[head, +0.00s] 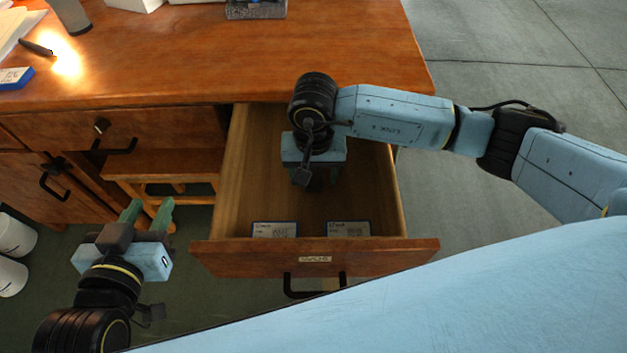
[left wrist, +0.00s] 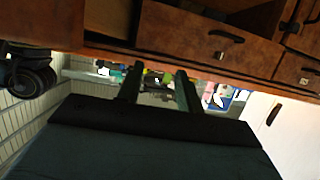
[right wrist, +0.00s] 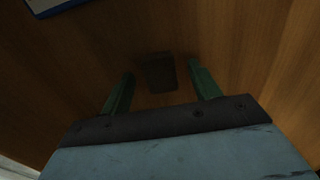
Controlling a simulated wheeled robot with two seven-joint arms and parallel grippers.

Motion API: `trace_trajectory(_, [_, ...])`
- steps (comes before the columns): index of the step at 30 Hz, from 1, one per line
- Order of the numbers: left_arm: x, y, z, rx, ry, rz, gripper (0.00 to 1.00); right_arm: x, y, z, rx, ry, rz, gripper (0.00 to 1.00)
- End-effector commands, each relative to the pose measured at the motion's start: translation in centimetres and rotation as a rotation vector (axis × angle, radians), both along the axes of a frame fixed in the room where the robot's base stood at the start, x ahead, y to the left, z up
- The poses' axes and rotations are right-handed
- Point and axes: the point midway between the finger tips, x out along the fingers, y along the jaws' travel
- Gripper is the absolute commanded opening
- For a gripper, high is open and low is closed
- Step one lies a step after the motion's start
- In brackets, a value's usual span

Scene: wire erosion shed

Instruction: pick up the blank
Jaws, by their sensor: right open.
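The blank (right wrist: 161,74) is a small dark block on the wooden bottom of the open drawer. In the right wrist view it lies between and slightly beyond the two green fingertips, with bare wood showing on both sides. My right gripper (head: 318,180) is open and points down inside the drawer; its body hides the blank in the head view. I cannot tell how high the fingertips are above the drawer bottom. My left gripper (head: 147,208) is open and empty, left of the drawer, in front of the desk.
The drawer (head: 233,250) stands pulled out from the desk (head: 250,65). Two labelled cards, a left one (head: 275,229) and a right one (head: 349,229), lie at its front. Drawer walls stand around my right gripper. A wooden stool (head: 165,164) is behind my left gripper.

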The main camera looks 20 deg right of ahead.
Motion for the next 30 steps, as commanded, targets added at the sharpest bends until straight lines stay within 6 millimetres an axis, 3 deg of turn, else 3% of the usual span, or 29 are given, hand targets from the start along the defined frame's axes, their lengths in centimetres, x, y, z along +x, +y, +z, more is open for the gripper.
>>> trace_trajectory(12, [0.46,-0.38,1.25,-0.022,-0.076,-0.006,0.36,0.0,0.01,-0.76,0.0,-0.001,0.001,0.62])
trace_trajectory(25, [0.44,-0.38,1.17,-0.021,-0.073,-0.006,0.36,0.01,0.02,-0.74,0.0,0.0,0.0,0.07])
trace_trajectory(30, [0.44,-0.38,1.16,-0.021,-0.072,-0.006,0.36,0.04,0.04,-0.69,0.001,-0.001,0.0,0.04])
